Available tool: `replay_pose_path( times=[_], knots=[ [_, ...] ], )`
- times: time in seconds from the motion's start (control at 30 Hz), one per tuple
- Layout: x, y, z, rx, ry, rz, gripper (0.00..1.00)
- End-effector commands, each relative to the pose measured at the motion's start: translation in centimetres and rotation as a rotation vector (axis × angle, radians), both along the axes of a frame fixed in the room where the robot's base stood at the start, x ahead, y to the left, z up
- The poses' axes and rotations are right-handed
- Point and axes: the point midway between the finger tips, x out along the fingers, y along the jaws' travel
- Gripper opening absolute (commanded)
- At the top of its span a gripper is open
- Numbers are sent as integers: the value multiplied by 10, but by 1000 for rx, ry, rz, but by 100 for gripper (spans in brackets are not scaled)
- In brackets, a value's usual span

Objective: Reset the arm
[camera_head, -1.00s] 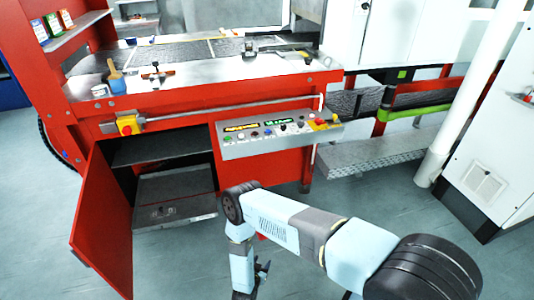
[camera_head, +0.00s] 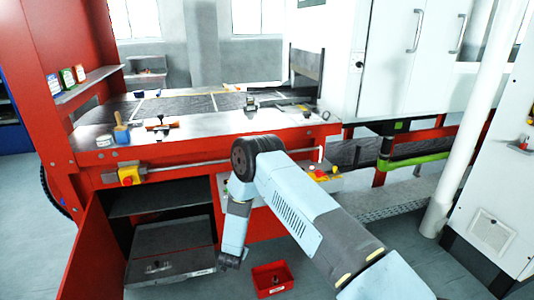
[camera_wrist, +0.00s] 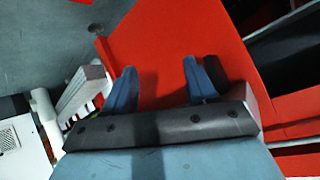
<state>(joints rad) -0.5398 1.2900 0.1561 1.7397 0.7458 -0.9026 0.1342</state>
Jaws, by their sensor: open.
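My arm (camera_head: 305,215) reaches in from the lower right in the head view, with its elbow raised in front of the red machine's control panel. The forearm hangs down from there to my gripper (camera_head: 230,262), which is small and partly unclear in front of the open cabinet. In the wrist view my gripper (camera_wrist: 162,80) has its two blue fingers apart with nothing between them. A red panel fills the view behind the fingers.
The red machine (camera_head: 200,152) has an open cabinet door (camera_head: 82,255) at left and a grey drawer unit (camera_head: 172,250) inside. A small red bin (camera_head: 272,280) sits on the floor beside my forearm. A white pole (camera_head: 465,140) and cabinet (camera_head: 500,190) stand at right.

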Motion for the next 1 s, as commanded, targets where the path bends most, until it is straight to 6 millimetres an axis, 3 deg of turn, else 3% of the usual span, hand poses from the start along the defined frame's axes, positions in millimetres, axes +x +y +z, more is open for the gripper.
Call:
replay_pose_path(
  times=[0.03, 0.43, 0.73, 1.0],
  knots=[
    [11, 0, 23, 14, 1, 8, 57],
    [54, -13, 171, 77, 48, 109, 57],
    [60, -41, 279, 95, 79, 182, 57],
    [45, -76, 369, 88, 106, 243, 57]
  ],
)
